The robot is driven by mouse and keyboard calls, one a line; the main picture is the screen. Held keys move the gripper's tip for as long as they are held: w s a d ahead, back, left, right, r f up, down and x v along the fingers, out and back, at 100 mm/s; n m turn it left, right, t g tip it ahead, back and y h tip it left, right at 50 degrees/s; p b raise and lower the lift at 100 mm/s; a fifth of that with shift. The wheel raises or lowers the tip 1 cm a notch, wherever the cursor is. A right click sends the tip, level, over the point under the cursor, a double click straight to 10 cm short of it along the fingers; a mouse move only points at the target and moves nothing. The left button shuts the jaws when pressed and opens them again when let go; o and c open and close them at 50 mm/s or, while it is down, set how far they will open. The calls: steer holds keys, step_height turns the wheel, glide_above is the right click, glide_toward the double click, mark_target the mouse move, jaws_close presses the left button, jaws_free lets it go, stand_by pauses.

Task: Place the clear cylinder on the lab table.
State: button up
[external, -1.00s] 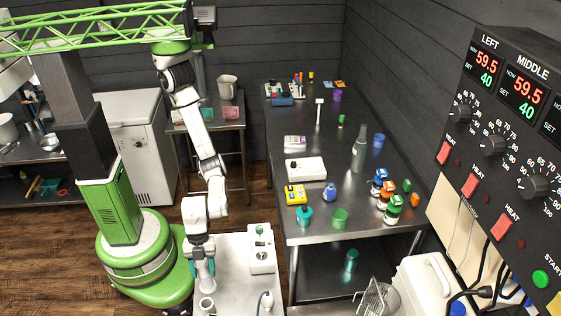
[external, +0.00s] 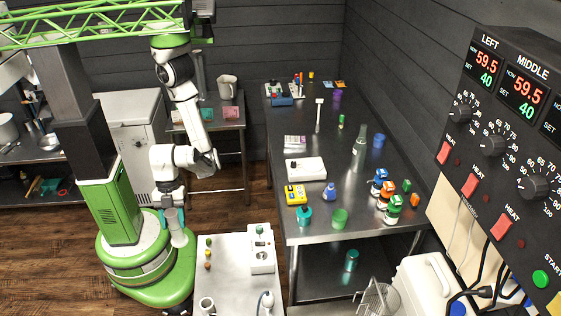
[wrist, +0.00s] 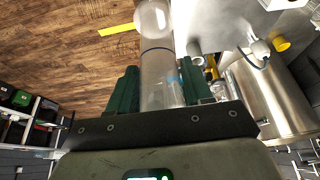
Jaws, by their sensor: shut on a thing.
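My gripper (external: 172,218) hangs pointing down over my own base, left of the small white-topped table (external: 230,292). In the wrist view its dark green fingers (wrist: 160,88) are shut on the clear cylinder (wrist: 160,66), a see-through tube with a dark ring and a rounded far end. The cylinder is small and hard to make out in the external view. The large steel lab table (external: 318,230) stands to the right, apart from my gripper, with bottles and devices on it.
The white-topped table holds a device with a green knob (external: 261,250), small coloured items (external: 208,253) and a white cup (external: 207,305). On the steel table, a white box (external: 306,169), a tall grey bottle (external: 359,150) and several coloured bottles stand; its middle-front has bare room.

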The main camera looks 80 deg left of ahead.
steer(key=shift+s+a+r, duration=0.1)
steer(key=shift+a, duration=0.05)
steer(key=w+a+r+n+t+b, duration=0.1)
steer(key=w+a+n, duration=0.15)
steer(key=w, duration=1.35)
steer(key=w+a+r+n+t+b, duration=0.1)
steer(key=w+a+n, duration=0.15)
steer(key=w, duration=1.35)
steer(key=w+a+r+n+t+y+b, duration=0.1)
steer(key=w+a+r+n, duration=0.15)
steer(key=w+a, duration=0.85)
steer(key=w+a+r+n+b, duration=0.15)
steer(key=w+a+r, duration=0.25)
steer(key=w+a, duration=0.75)
steer(key=w+f, duration=1.2)
steer(key=f, duration=0.1)
steer(key=shift+d+f, duration=0.2)
steer(key=shift+d, duration=0.15)
